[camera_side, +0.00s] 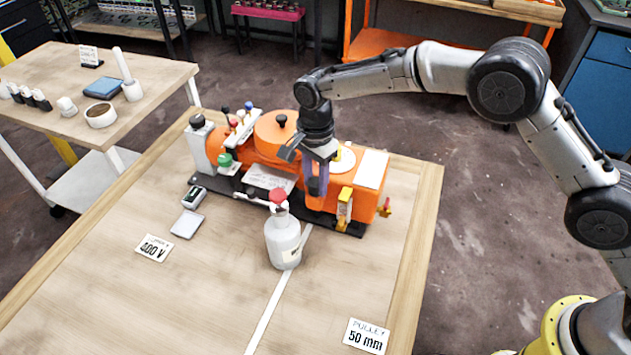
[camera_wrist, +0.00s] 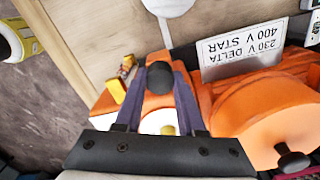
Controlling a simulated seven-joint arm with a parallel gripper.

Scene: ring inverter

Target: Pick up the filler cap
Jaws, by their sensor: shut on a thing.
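In the wrist view a dark round-topped piece, which I take to be the filler cap (camera_wrist: 160,78), sits between my two purple fingertips. My gripper (camera_wrist: 160,84) is shut on it, with a finger on each side. In the side view my gripper (camera_side: 317,190) points down over the near side of the orange machine (camera_side: 262,152). I cannot tell whether the cap still touches the machine.
A white bottle (camera_side: 284,243) with a red top stands close in front of the machine. An orange round lid with a black knob (camera_side: 282,120) rises left of my gripper. The front of the table (camera_side: 215,305) is mostly clear, with small cards. A side table (camera_side: 60,135) stands left.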

